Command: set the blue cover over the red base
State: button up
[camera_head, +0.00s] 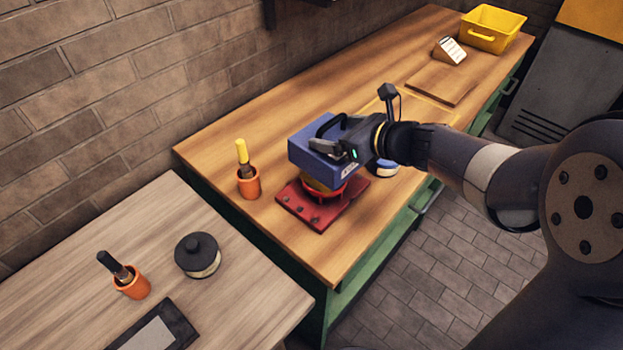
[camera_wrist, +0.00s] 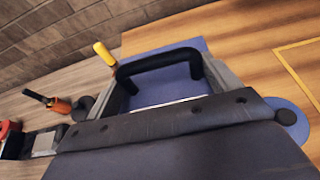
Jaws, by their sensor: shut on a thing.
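The blue cover (camera_head: 312,155) is a box with a black handle on top; in the wrist view its blue top (camera_wrist: 170,88) and handle (camera_wrist: 158,63) fill the middle. My gripper (camera_head: 335,143) is shut on the cover's handle; it also shows in the wrist view (camera_wrist: 165,85). The red base (camera_head: 318,210) is a flat plate with bolts on the wooden bench. A round red part and a yellowish part (camera_head: 325,187) show on it, beneath the cover. The cover is above the base; the cover's underside and any contact are hidden.
An orange pot with a yellow-handled brush (camera_head: 248,180) stands left of the base. A blue-and-white round item (camera_head: 384,169) is close on the right. A yellow crate (camera_head: 492,30), a small block (camera_head: 449,51) and a board (camera_head: 441,85) are farther back. A grey table (camera_head: 225,290) stands at front left.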

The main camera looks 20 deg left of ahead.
aim_at(352, 171)
jog(key=f, duration=0.2)
jog(key=a+f+b, duration=0.1)
jog(key=f, duration=0.2)
jog(key=shift+s+f, duration=0.2)
jog(key=shift+f, duration=0.1)
jog(key=shift+f+b, duration=0.35)
jog(key=shift+f, duration=1.65)
jog(key=shift+f, duration=0.15)
jog(key=o, duration=1.1)
jog(key=shift+r, duration=0.25)
jog(key=v, duration=1.2)
jog(key=shift+w+d+f, duration=0.1)
jog(key=shift+f, duration=0.05)
